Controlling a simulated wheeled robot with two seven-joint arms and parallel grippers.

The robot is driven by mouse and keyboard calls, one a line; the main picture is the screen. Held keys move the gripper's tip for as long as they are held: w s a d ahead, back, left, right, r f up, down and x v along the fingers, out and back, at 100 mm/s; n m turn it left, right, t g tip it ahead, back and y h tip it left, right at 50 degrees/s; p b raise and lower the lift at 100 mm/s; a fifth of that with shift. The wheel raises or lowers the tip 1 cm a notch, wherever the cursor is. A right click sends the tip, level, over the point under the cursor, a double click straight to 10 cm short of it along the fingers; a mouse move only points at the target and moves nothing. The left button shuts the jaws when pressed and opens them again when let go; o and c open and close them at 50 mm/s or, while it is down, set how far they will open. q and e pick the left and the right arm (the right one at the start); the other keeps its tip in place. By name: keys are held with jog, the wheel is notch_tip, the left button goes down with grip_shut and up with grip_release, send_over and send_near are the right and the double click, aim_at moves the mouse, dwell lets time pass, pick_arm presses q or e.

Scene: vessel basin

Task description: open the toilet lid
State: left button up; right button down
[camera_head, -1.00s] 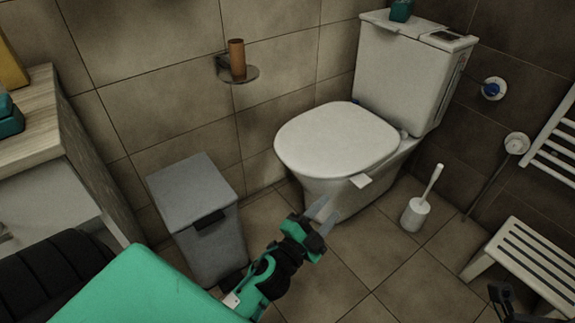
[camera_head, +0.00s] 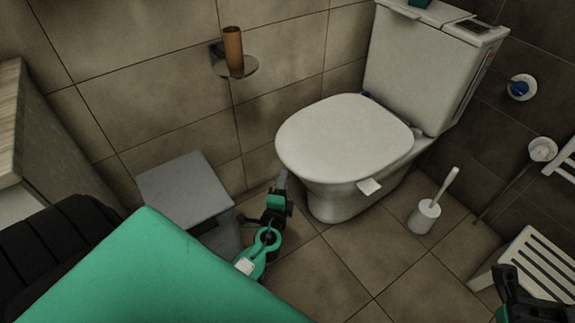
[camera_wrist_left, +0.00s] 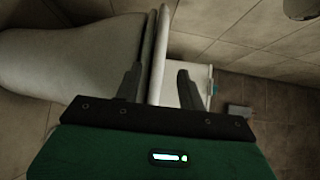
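The toilet lid (camera_head: 345,130) is white and lies closed over the seat and bowl in the head view. A small white tab (camera_head: 369,187) sticks out at its near side. My left gripper (camera_head: 281,181) is at the left of the bowl (camera_head: 340,198), lower than the lid rim. In the left wrist view, my left gripper (camera_wrist_left: 160,85) is open, and the edges of the lid and seat (camera_wrist_left: 157,55) show between its fingers, apparently a little beyond the tips. No contact is visible. My right gripper (camera_head: 515,290) is partly in view at the lower right; its fingers are unclear.
A grey bin (camera_head: 185,190) stands left of my left gripper. A toilet brush (camera_head: 425,215) stands right of the bowl, and a white slatted stool (camera_head: 530,265) is at the right. The cistern (camera_head: 425,70) is behind the lid.

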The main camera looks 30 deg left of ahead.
aim_at(287, 166)
pick_arm(q)
jog(key=x, duration=0.7)
jog(key=shift+w, duration=0.1)
jog(key=shift+c, duration=0.2)
grip_shut()
